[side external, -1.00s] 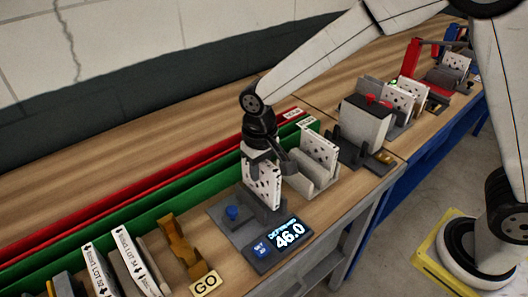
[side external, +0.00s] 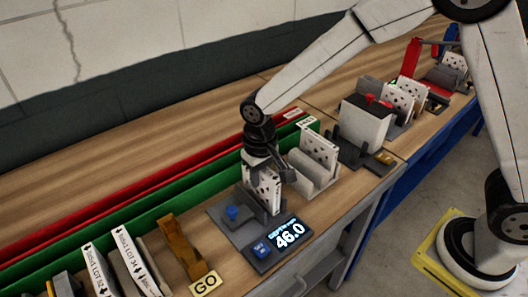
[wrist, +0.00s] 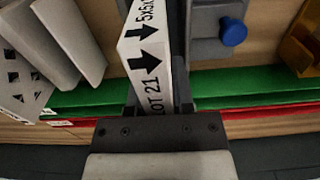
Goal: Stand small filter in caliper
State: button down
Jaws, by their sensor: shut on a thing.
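My gripper (side external: 262,168) points down and is shut on a small white filter with dark spots (side external: 263,193). In the wrist view my gripper (wrist: 158,103) grips the filter (wrist: 150,65), whose edge shows arrows and "LOT 21". The filter stands roughly upright at the grey caliper (side external: 232,226), and its lower edge is hidden by the caliper's grey wall. I cannot tell whether it touches the caliper's floor. The caliper has a blue knob (side external: 232,212), and it also shows in the wrist view (wrist: 205,45). Its display (side external: 288,237) reads 46.0.
A pale grey holder (side external: 313,170) with a spotted filter (side external: 319,150) stands close on the right. Green (side external: 150,205) and red (side external: 130,190) rails run behind. An orange-brown bracket (side external: 183,245), a GO sign (side external: 205,284) and lot-marked boxes (side external: 133,262) are on the left.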

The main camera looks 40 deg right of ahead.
jog(key=shift+f, duration=1.05)
dwell(0.6)
jog(key=shift+c, duration=2)
grip_release()
jog(key=shift+r, duration=0.1)
jog(key=shift+r, duration=3.85)
jog(key=s+d+f+t, duration=0.2)
jog(key=s+d+f, duration=0.1)
jog(key=s+d, duration=0.9)
jog(key=d, duration=0.4)
jog(key=shift+f+t, duration=0.2)
jog(key=shift+t, duration=0.1)
